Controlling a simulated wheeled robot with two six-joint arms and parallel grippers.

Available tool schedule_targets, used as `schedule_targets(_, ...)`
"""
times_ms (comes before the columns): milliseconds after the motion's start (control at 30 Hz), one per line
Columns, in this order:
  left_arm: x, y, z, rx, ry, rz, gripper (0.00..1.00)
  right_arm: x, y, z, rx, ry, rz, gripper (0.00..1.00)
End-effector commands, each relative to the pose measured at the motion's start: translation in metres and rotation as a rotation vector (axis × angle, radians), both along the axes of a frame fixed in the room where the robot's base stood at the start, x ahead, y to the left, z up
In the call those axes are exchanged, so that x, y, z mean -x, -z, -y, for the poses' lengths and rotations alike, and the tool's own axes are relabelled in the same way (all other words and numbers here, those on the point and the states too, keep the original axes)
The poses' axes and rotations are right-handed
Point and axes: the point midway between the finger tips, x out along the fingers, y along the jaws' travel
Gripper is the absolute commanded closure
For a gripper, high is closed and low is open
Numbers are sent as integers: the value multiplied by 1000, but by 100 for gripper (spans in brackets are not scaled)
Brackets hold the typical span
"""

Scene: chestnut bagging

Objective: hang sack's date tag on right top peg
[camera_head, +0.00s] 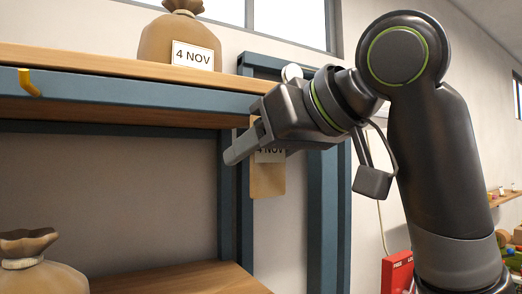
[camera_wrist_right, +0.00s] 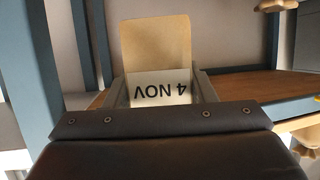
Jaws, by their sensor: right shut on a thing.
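My right gripper (camera_head: 245,142) is in front of the right end of the upper shelf, by the blue upright. It is shut on a tan date tag (camera_head: 267,181) with a white "4 NOV" label, which hangs down below the fingers. In the right wrist view the tag (camera_wrist_right: 157,45) stands between the two fingers (camera_wrist_right: 162,92), its label upside down. The sack (camera_head: 180,38) on the upper shelf bears a "4 NOV" label. A yellow peg (camera_head: 29,84) sticks out of the shelf's front edge at the left. No right peg can be made out. My left gripper is not in view.
The upper shelf (camera_head: 120,66) has a blue front rail (camera_head: 130,95). A lower wooden shelf (camera_head: 185,280) lies below, with another sack (camera_head: 38,272) at lower left. A red box (camera_head: 397,272) is at lower right. The space between the shelves is open.

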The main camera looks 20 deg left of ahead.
Motion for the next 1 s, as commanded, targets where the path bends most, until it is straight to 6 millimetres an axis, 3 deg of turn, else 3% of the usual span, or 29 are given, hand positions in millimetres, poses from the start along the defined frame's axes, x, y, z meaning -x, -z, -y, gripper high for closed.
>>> schedule_targets(167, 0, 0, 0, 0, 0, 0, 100, 0, 0, 0, 0, 0, 0, 66)
schedule_targets(200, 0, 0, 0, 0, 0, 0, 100, 0, 0, 0, 0, 0, 0, 46)
schedule_targets(367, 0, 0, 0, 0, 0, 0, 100, 0, 0, 0, 0, 0, 0, 25)
schedule_targets(567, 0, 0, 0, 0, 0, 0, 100, 0, 0, 0, 0, 0, 0, 24)
schedule_targets(767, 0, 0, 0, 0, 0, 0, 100, 0, 0, 0, 0, 0, 0, 0)
schedule_targets(1000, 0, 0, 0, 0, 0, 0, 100, 0, 0, 0, 0, 0, 0, 0)
